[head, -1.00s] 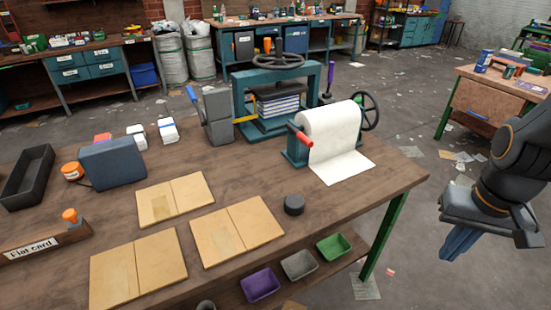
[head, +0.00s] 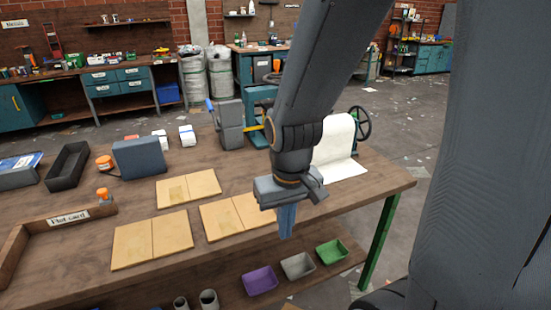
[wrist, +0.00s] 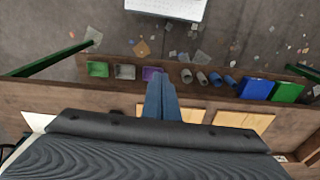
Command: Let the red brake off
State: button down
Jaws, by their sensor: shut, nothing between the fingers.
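My gripper (head: 286,222) is shut and empty, pointing down over the front part of the workbench in the head view, left of the paper roll. Its blue fingers also show pressed together in the wrist view (wrist: 160,98). The white paper roll (head: 338,136) stands at the bench's right end, a sheet hanging from it onto the top, with a dark handwheel (head: 362,122) on its right. The red lever on the left of the roll's stand, seen earlier, is hidden now behind my arm.
Tan boards (head: 188,187) lie on the bench top (head: 130,205) left of my gripper. Purple (head: 260,281), grey (head: 297,266) and green (head: 331,252) bins sit on the lower shelf. A grey box (head: 138,157) stands at left.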

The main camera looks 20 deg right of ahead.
jog(key=shift+a, duration=0.2)
